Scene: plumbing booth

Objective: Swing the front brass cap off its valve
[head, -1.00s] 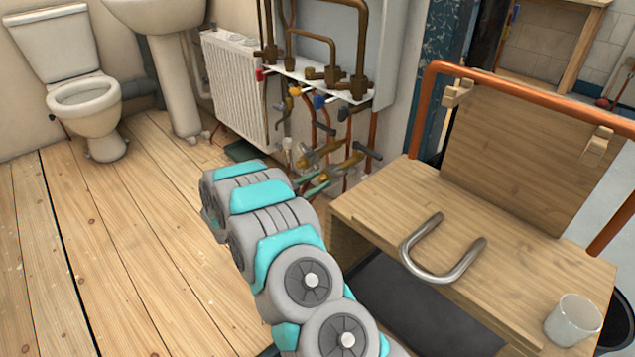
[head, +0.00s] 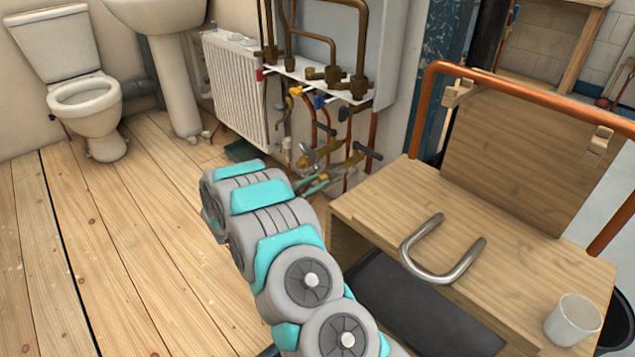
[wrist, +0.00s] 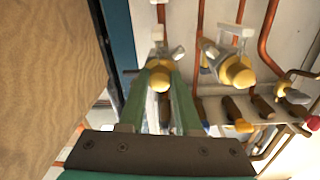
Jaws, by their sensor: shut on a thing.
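The front brass cap (wrist: 160,76) is the yellow rounded end of a pale valve in the middle of the wrist view. My gripper (wrist: 159,84) has its two green fingers on either side of that cap and is shut on it. A second brass cap (wrist: 238,73) sits on a similar valve to the right, apart from my fingers. In the head view, my gripper's green fingers (head: 315,183) reach the lower brass valve (head: 347,163), partly hidden by the arm. Whether the cap has turned on its valve is unclear.
A wooden bench (head: 385,205) stands right of my arm, with a steel U-shaped bar (head: 440,262) and a white cup (head: 573,320) on it. Copper pipes (head: 373,135) and a radiator (head: 236,92) lie behind the valves. The floor (head: 110,230) to the left is clear.

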